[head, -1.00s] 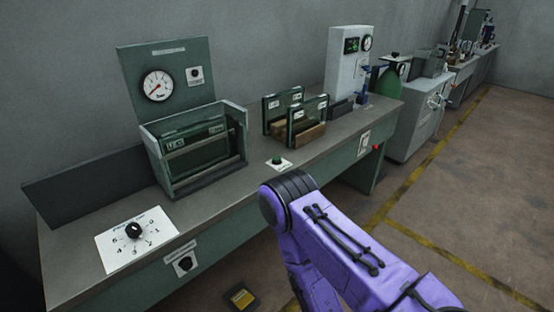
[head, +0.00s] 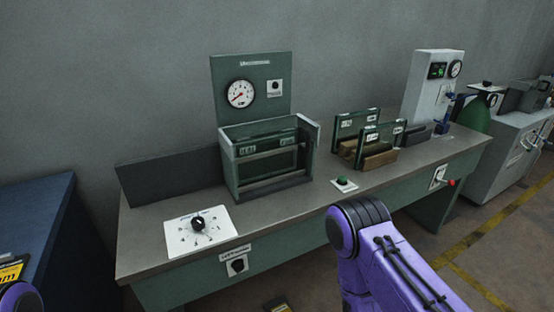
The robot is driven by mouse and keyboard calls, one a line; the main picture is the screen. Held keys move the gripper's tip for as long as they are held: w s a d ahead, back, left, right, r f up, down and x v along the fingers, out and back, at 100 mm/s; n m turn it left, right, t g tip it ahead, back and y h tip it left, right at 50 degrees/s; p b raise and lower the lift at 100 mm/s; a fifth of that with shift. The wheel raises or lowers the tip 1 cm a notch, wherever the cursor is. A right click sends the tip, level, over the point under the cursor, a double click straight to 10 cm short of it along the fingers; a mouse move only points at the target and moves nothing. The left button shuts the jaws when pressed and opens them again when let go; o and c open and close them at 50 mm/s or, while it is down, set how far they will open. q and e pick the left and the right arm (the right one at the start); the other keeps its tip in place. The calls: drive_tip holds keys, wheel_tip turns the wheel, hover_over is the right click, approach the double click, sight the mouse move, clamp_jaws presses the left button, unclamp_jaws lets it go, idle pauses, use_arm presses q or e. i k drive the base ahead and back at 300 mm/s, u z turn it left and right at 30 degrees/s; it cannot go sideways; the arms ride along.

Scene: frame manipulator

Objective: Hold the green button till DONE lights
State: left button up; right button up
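The green button (head: 343,181) sits on a small white plate on the bench top, just right of the framed box. Nothing touches it in this view. A purple arm of mine (head: 390,260) comes up from the bottom right, its dark joint just in front of the bench edge below the button. A bit of another purple link (head: 20,297) shows at the bottom left corner. Neither gripper shows. A small green display (head: 438,71) is lit on the grey unit at the back right; its text is too small to read. I cannot make out a DONE light.
The bench (head: 145,245) carries a green box (head: 228,170) with a gauge panel (head: 270,70) behind, a dial plate (head: 180,243), and glass frames on wooden blocks (head: 375,158). A dark blue cabinet (head: 40,215) stands at the left. Open floor lies at the right.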

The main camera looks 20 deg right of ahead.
sight(342, 179)
drive_tip(key=k, duration=1.3)
drive_tip(key=z, duration=0.75)
drive_tip(key=i, duration=0.65)
drive_tip(key=z, duration=0.55)
drive_tip(key=i, duration=0.8)
drive_tip(key=u, duration=0.85)
drive_tip(key=i, duration=0.45)
drive_tip(key=u, duration=0.5)
